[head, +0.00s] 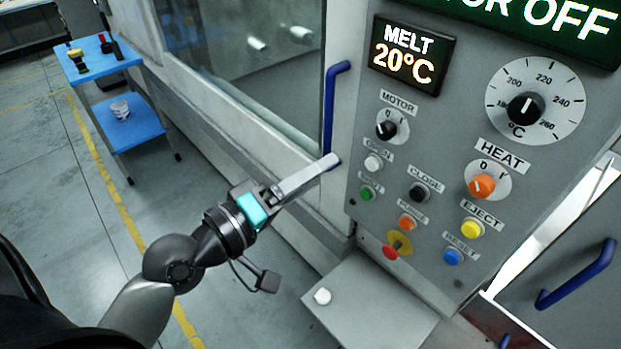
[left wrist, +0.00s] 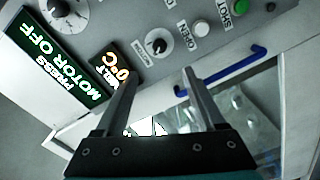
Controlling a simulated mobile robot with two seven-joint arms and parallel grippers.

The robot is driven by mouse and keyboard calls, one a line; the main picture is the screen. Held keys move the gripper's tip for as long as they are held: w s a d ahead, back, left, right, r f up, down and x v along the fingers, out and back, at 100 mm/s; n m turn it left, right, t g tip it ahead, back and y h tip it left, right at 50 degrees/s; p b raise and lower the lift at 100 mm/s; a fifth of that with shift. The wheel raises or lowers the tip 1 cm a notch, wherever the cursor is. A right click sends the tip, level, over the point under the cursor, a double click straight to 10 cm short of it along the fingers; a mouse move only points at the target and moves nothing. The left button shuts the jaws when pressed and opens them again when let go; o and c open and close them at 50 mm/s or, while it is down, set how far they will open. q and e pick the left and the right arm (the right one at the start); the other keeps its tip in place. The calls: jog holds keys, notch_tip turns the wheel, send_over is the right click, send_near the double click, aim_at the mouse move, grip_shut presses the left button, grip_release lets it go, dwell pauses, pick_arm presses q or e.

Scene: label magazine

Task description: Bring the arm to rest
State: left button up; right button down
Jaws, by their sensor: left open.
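My left arm comes in from the lower left in the head view. Its gripper (head: 330,160) is in front of the machine, beside the left edge of the control panel (head: 440,140), near the lower end of a blue door handle (head: 329,105). In the left wrist view the two fingers of the left gripper (left wrist: 160,78) stand apart with nothing held between them. Beyond them are the panel, its black motor knob (left wrist: 157,43) and the blue handle (left wrist: 225,68). I cannot tell whether a fingertip touches the handle. My right gripper is not in view.
The panel bears several buttons, an orange heat knob (head: 481,186) and a display (head: 412,55) reading MELT 20°C. A green sign (head: 540,22) ends in "MOTOR OFF". A grey ledge (head: 385,310) juts out below. A blue two-level table (head: 135,130) stands far left, beyond open floor.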

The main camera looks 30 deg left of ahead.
pick_arm(q)
jog(key=shift+s, duration=0.1)
dwell(0.4)
jog(key=s+a+f+m+g+y+b, duration=0.1)
jog(key=a+f+g+y+b, duration=0.15)
jog(key=f, duration=1.25)
jog(key=s+a+f+g+y+b, duration=0.15)
jog(key=f+b, duration=0.25)
jog(key=f, duration=1)
jog(key=s+a+f+m+g+y+b, duration=0.1)
jog(key=f+g+b, duration=0.2)
jog(key=f, duration=1.2)
jog(key=s+d+f+m+g+y+b, duration=0.1)
jog(key=s+f+m+g+b, duration=0.7)
jog(key=s+f, duration=2)
notch_tip(320, 180, down, 3)
jog(key=shift+d+f+m+y+b, duration=0.15)
jog(key=shift+d+m+y+b, duration=0.2)
jog(key=shift+d+b, duration=0.35)
